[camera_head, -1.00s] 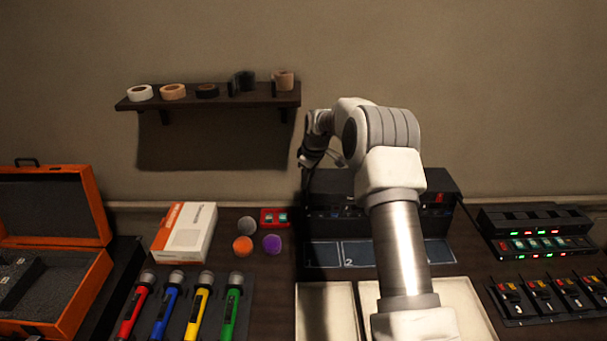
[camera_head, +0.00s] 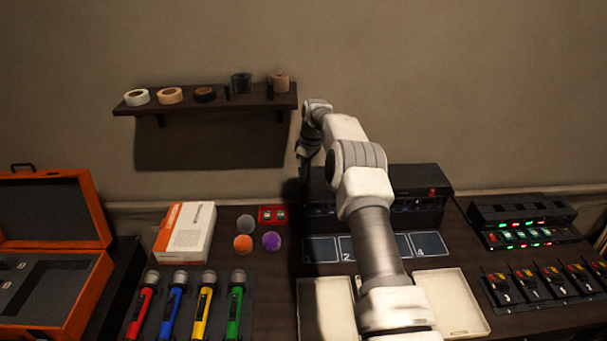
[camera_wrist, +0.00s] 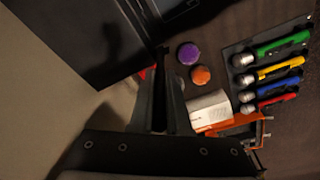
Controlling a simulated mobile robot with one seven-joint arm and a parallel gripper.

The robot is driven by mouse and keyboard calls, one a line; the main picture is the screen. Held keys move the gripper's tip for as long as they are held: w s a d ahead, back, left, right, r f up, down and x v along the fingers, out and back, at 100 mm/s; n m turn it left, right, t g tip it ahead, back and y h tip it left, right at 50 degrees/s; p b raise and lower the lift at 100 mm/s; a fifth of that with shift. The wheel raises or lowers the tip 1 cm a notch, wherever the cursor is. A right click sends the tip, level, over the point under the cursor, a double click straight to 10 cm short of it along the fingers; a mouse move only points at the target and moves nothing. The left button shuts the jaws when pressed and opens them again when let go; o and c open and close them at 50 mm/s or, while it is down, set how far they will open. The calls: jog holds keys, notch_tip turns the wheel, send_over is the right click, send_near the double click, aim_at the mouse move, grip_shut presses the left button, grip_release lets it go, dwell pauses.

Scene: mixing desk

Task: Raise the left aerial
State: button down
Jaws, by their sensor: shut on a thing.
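The dark receiver rack (camera_head: 420,212) stands at the back of the desk. Its dark casing also fills the upper left of the wrist view (camera_wrist: 75,40). My gripper (camera_wrist: 160,70) is at the rack's left end, its dark fingers close together. In the head view my gripper (camera_head: 304,165) is small, dark and partly merged with the shadow. It is shut on the left aerial, which is thin and dark. The aerial is mostly hidden by the fingers, and I cannot make out its angle or length.
Numbered blue pads (camera_head: 322,250) and pale trays (camera_head: 452,302) lie before the rack. Balls (camera_head: 271,241), a white-orange box (camera_head: 187,232) and several microphones (camera_head: 236,300) are left of it. A wall shelf (camera_head: 205,104) with tape rolls is above left. Beltpacks (camera_head: 553,284) stand right.

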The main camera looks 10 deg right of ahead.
dwell(0.5)
jog(key=c, duration=0.9)
grip_release()
jog(key=r, duration=0.5)
jog(key=s+d+r, duration=0.1)
jog(key=r, duration=0.5)
jog(key=d+r, duration=0.1)
jog(key=r, duration=0.5)
jog(key=shift+s+r+p, duration=0.1)
jog(key=shift+s+p, duration=0.15)
jog(key=shift+p, duration=0.15)
